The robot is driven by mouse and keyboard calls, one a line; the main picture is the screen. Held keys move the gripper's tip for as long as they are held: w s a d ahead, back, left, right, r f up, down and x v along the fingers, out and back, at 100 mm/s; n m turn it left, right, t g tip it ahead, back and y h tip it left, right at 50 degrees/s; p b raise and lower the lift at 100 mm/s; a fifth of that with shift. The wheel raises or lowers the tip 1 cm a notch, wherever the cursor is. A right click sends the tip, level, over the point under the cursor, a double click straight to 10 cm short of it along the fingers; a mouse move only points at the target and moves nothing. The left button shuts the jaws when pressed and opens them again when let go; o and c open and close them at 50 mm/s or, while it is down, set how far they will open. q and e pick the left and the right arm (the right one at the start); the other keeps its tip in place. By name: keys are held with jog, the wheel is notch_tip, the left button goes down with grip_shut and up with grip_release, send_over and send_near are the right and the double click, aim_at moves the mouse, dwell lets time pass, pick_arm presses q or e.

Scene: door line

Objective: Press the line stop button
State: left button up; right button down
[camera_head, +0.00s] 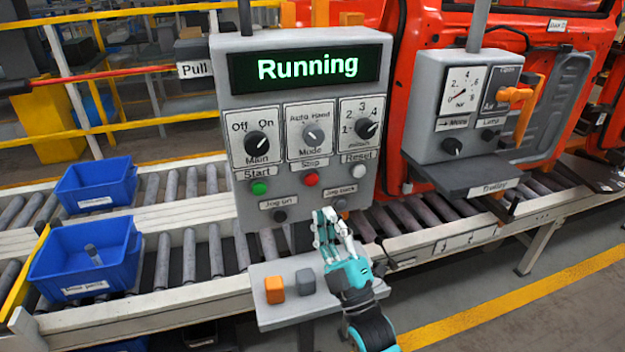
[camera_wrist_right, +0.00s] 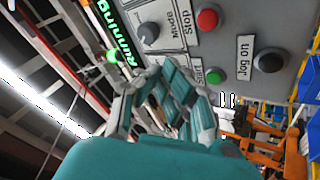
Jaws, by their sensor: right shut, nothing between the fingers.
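The line stop button is a red round button (camera_head: 311,179) under a "Stop" label on the grey control panel (camera_head: 225,130). The panel's display (camera_head: 305,69) reads "Running" in green. In the right wrist view the red button (camera_wrist_right: 207,19) shows at the top, beyond the fingers. My right gripper (camera_head: 328,218) is shut and empty, below and slightly right of the red button in the head view, near the panel's lower edge. Its closed fingers also show in the right wrist view (camera_wrist_right: 168,75). Whether they touch the panel I cannot tell. My left gripper is not in view.
A green Start button (camera_head: 259,188), a white Reset button (camera_head: 358,171) and two black jog buttons (camera_head: 279,215) surround the red one. Below, a shelf (camera_head: 290,312) holds an orange block (camera_head: 274,290) and a grey block (camera_head: 305,281). A second panel (camera_head: 425,110) stands right.

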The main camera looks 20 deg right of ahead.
aim_at(311, 179)
jog(key=shift+w+a+b, duration=0.1)
jog(key=shift+w+b, duration=1.6)
jog(key=shift+w, duration=3.2)
jog(key=shift+w+b, duration=0.55)
jog(key=shift+w, duration=0.05)
jog(key=shift+s+p, duration=0.55)
jog(key=shift+s, duration=0.5)
